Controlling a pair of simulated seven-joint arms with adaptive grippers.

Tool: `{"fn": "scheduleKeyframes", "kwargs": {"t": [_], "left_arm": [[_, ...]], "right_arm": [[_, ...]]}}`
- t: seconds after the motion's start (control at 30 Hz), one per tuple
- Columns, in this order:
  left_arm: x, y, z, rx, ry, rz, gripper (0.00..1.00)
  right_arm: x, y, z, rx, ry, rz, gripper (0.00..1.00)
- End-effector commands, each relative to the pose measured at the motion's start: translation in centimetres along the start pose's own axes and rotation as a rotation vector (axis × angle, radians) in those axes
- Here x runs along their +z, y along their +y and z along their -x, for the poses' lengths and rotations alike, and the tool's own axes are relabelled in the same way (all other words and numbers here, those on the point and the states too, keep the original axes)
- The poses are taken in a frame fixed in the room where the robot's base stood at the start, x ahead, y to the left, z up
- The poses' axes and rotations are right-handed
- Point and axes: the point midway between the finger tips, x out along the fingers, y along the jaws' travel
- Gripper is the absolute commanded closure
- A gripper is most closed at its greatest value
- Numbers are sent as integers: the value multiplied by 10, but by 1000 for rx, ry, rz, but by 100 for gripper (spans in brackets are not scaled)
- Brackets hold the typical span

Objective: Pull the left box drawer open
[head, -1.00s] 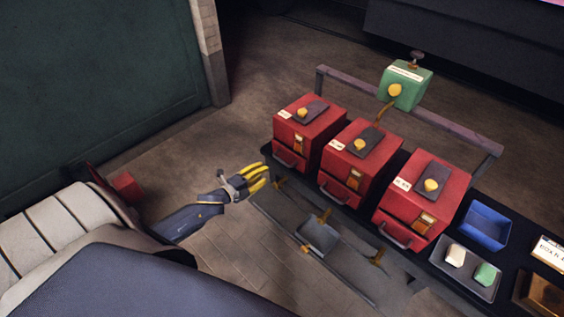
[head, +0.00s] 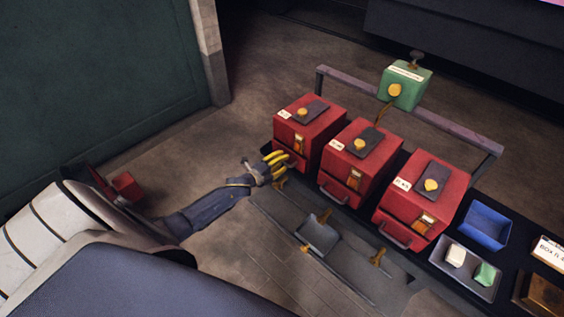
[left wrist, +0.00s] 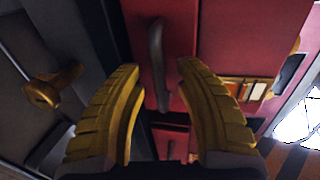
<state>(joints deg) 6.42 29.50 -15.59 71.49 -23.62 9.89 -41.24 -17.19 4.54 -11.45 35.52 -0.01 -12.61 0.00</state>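The left red box (head: 305,125) stands at the left end of a row of three red boxes. Its drawer front has a dark bar handle, which my left gripper mostly covers in the head view. In the left wrist view the handle (left wrist: 157,65) lies on the red drawer front (left wrist: 180,30), between and beyond my two yellow fingers. My left gripper (head: 277,161) is open in front of the drawer, and the wrist view shows it too (left wrist: 158,85). A gap shows between each finger and the handle. The drawer looks closed. My right gripper is not in view.
The middle red box (head: 352,155) and right red box (head: 440,190) stand alongside. A green box (head: 410,80) sits on the rail behind. A blue bin (head: 485,227) and a small tray (head: 447,277) lie at right. A dark metal tray with brass fittings (head: 322,237) is in front.

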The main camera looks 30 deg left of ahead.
Motion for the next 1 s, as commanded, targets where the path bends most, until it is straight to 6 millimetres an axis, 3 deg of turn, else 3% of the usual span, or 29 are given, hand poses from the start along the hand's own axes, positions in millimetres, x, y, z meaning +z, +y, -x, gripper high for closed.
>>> {"fn": "scheduleKeyframes", "kwargs": {"t": [0.37,0.7,1.0], "left_arm": [[0,0,-2,1,0,0,63],[0,0,-2,1,0,0,100],[0,0,-2,1,0,0,100]], "right_arm": [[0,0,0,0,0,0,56],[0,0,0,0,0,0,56],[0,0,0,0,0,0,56]]}}
